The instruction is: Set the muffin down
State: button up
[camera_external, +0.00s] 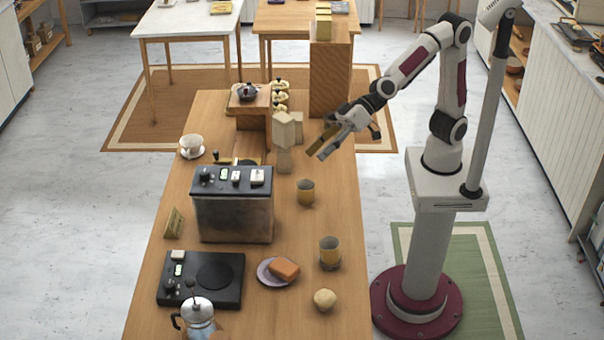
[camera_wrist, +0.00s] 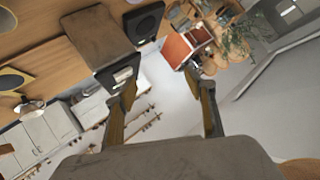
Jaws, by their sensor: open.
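A round, pale beige thing (camera_external: 324,299), which looks like the muffin, sits on the wooden table near its front right corner. A plate (camera_external: 264,276) beside it holds an orange-brown block (camera_external: 285,268). My gripper (camera_external: 321,147) is open and empty above the right edge of the table, toward its far half and well away from the muffin. In the wrist view, the two fingers (camera_wrist: 168,98) stand apart with nothing between them. I cannot make out the muffin in that view.
Two yellowish cups (camera_external: 306,192) stand along the table's right side. A coffee machine (camera_external: 232,212), a black hot plate (camera_external: 190,280) and a moka pot (camera_external: 198,315) fill the middle and front left. A pale wooden piece (camera_external: 285,155) stands close left of my gripper.

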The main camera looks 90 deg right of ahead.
jog(key=s+d+f+g+h, duration=0.1)
jog(key=s+d+f+h, duration=0.1)
jog(key=s+d, duration=0.6)
jog(key=s+d+f+m+g+h, duration=0.1)
jog(key=s+d+f+g+h, duration=0.1)
jog(key=s+d, duration=0.7)
jog(key=s+d+f+g+h, duration=0.1)
jog(key=s+d+f+h, duration=0.2)
jog(key=d, duration=1.7)
jog(key=s+f, duration=0.2)
jog(key=s, duration=0.3)
jog(key=shift+s+d+f+m+h, duration=0.15)
jog(key=shift+s+d+m+h, duration=0.2)
jog(key=shift+m+h, duration=0.05)
